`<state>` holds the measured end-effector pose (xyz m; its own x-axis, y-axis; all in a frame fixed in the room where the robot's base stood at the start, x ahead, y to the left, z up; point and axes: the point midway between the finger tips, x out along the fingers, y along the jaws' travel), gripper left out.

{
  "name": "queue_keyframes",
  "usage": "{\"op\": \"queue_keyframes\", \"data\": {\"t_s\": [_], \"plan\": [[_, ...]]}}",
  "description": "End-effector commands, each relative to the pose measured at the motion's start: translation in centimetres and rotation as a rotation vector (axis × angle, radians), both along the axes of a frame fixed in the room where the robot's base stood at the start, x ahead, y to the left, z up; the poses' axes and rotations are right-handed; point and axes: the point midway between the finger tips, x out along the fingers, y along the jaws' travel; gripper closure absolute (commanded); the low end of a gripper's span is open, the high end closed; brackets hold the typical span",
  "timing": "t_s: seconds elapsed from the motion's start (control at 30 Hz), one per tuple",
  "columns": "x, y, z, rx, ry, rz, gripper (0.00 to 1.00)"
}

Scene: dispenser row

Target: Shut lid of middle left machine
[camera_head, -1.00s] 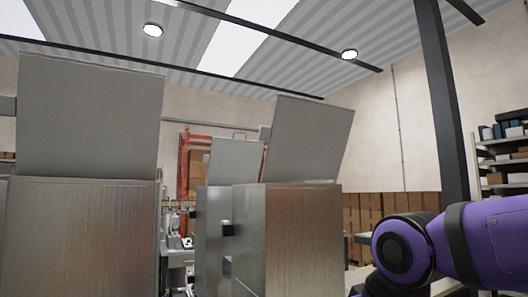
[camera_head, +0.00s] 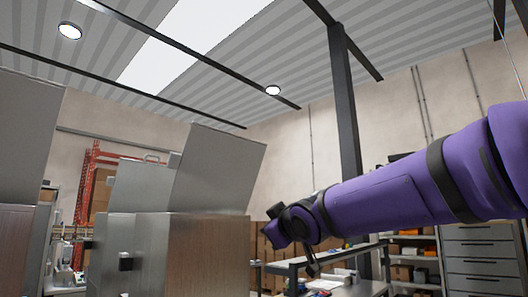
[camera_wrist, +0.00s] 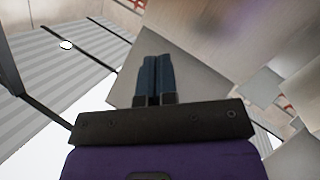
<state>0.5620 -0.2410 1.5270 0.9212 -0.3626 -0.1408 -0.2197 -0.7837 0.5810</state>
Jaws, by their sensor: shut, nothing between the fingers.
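Several metal dispensing machines stand in a row with flat grey lids raised. In the head view, a near machine (camera_head: 208,255) has its lid (camera_head: 218,170) tilted up and open. Another raised lid (camera_head: 140,187) shows just behind it to the left. A third open lid (camera_head: 25,130) is cut by the left edge. I cannot tell which is the middle left one. My gripper (camera_wrist: 154,60) is shut and empty in the wrist view, its dark blue fingers in front of a flat grey panel (camera_wrist: 200,75). Contact cannot be told. In the head view, my purple arm ends right of the near machine.
A dark upright post (camera_head: 345,110) stands behind my arm. A workbench (camera_head: 330,258) and a grey drawer cabinet (camera_head: 484,255) are at the right. A red rack (camera_head: 85,180) is at the back left. Open air lies between the near lid and my arm.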

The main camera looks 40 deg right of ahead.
Motion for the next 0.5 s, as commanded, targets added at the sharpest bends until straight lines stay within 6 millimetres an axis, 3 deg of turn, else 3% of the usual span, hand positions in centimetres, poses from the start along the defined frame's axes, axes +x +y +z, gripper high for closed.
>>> {"op": "queue_keyframes", "data": {"t_s": [0.1,0.3,0.5], "plan": [[0.5,-3.3,5.1,-0.214,-0.128,0.013,1.00],[-0.1,-6.5,12.0,-0.592,-0.280,0.078,1.00],[-1.5,-7.6,15.5,-0.890,-0.349,0.173,1.00]]}}
